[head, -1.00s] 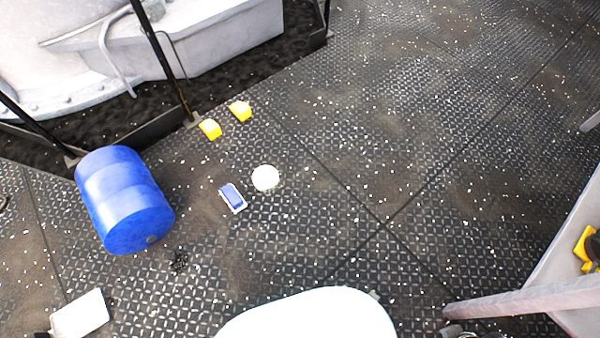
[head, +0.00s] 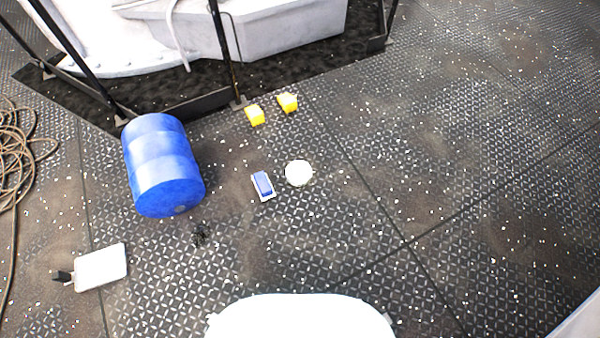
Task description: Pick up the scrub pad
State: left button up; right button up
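The scrub pad (head: 263,186) looks like a small blue block with a white lower layer. It lies on the dark riveted deck near the middle of the head view, just left of a white round object (head: 298,173). A small gap separates the two. Nothing covers the pad. Neither of my grippers shows in the head view, so their state cannot be seen.
A blue drum (head: 163,165) lies on its side left of the pad. Two yellow blocks (head: 256,115) sit beyond it, near a black-framed white structure (head: 290,30). A white flat object (head: 102,268) and coiled hose (head: 22,150) are at left. Deck at right is clear.

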aim_at(261, 179)
jog(key=i+l+u, duration=0.95)
jog(key=l, duration=0.3)
